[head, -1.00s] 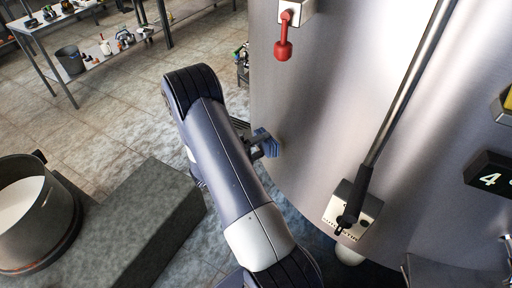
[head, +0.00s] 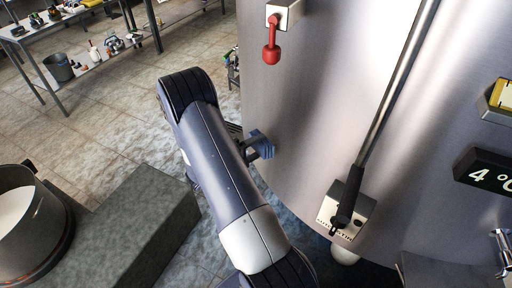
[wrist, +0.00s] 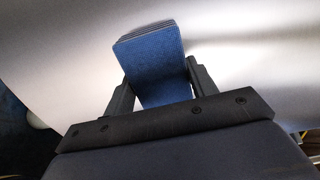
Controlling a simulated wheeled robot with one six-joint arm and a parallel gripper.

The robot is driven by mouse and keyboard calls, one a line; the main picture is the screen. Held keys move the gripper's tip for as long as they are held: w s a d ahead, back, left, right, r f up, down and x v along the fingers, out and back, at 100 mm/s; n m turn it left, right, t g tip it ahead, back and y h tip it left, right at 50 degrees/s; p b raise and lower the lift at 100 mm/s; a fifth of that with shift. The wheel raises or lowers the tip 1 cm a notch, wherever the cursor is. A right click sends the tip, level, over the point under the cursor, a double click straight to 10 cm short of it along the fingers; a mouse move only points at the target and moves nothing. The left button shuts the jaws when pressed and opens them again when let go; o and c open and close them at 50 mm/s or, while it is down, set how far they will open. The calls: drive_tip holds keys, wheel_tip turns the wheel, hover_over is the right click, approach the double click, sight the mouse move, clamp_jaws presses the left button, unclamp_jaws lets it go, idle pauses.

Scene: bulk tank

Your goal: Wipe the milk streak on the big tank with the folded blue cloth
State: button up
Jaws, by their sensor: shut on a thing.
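The big tank (head: 330,110) is a tall brushed-metal cylinder filling the right half of the head view. The folded blue cloth (wrist: 152,58) is held between the two fingers of my gripper (wrist: 158,88) in the wrist view, its layered edge pointing toward the tank wall. In the head view the cloth (head: 262,146) is at the tank's lower left side, close to or touching the metal; I cannot tell which. My gripper (head: 254,149) is partly hidden by my arm there. I cannot make out the milk streak on the tank in either view.
A red-handled valve (head: 271,52) and a long metal rod with a black grip (head: 350,193) are on the tank front. A display reading 4 °C (head: 490,176) is at right. A grey block (head: 130,230) and a pot of milk (head: 22,235) stand at lower left.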

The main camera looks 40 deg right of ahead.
sight(264, 155)
drive_tip(key=shift+s+d, duration=0.15)
drive_tip(key=shift+d, duration=1.3)
drive_tip(key=shift+s+a+p, duration=0.2)
drive_tip(key=shift+s+p, duration=0.3)
drive_tip(key=shift+s, duration=1.5)
drive_tip(key=shift+w+d, duration=0.15)
drive_tip(key=shift+w, duration=1.9)
drive_tip(key=shift+w+a+p, duration=0.15)
drive_tip(key=shift+a+p, duration=0.05)
drive_tip(key=shift+a, duration=1.3)
drive_tip(key=shift+w+a+p, duration=0.1)
drive_tip(key=shift+a+p, duration=0.05)
drive_tip(key=shift+a, duration=1.35)
drive_tip(key=shift+w+a, duration=0.15)
drive_tip(key=shift+a, duration=1.35)
